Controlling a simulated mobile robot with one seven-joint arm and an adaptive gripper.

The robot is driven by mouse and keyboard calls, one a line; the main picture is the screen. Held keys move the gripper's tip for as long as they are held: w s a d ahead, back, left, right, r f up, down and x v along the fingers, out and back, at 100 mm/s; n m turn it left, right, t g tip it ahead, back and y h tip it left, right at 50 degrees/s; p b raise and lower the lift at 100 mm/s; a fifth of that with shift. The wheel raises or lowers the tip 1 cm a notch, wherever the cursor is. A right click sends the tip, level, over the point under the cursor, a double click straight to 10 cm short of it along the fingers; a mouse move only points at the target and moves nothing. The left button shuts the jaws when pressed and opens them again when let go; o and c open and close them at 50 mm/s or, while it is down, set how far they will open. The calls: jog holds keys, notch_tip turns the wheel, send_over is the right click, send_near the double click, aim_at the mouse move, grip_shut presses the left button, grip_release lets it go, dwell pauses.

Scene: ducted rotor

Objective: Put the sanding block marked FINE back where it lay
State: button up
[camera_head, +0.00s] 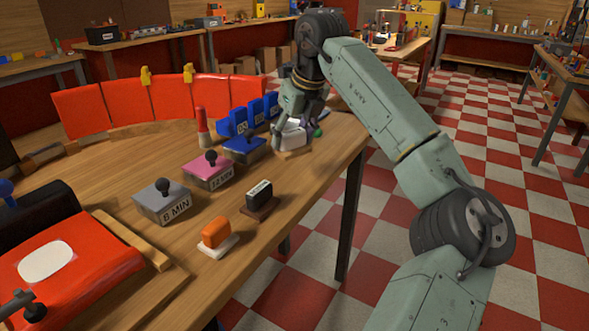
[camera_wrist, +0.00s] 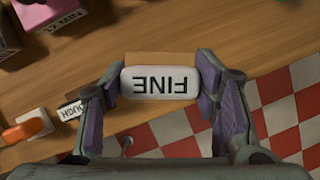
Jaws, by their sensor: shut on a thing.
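The sanding block marked FINE (camera_wrist: 160,84) is white with rounded edges, and its lettering reads upside down in the wrist view. My gripper (camera_wrist: 160,77) is shut on it, one finger at each short end. A tan strip (camera_wrist: 160,58) shows along its far edge; I cannot tell whether it is part of the block or a pad under it. In the head view the white block (camera_head: 292,136) is at the table's right edge, below my wrist and partly hidden by my fingers. Whether it touches the table is unclear.
A black block marked ROUGH (camera_head: 259,193) stands on a brown base, near an orange block (camera_head: 215,232) on a white base. Grey (camera_head: 162,203), pink (camera_head: 207,174) and blue (camera_head: 243,150) knobbed blocks stand to the left. Checkered floor lies beyond the table edge.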

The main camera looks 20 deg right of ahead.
jog(key=shift+f+p, duration=0.35)
jog(key=shift+f, duration=3.25)
jog(key=shift+f, duration=0.2)
jog(key=o, duration=1.2)
jog(key=shift+r, duration=0.15)
jog(key=b+v, duration=0.1)
jog(key=v, duration=1.1)
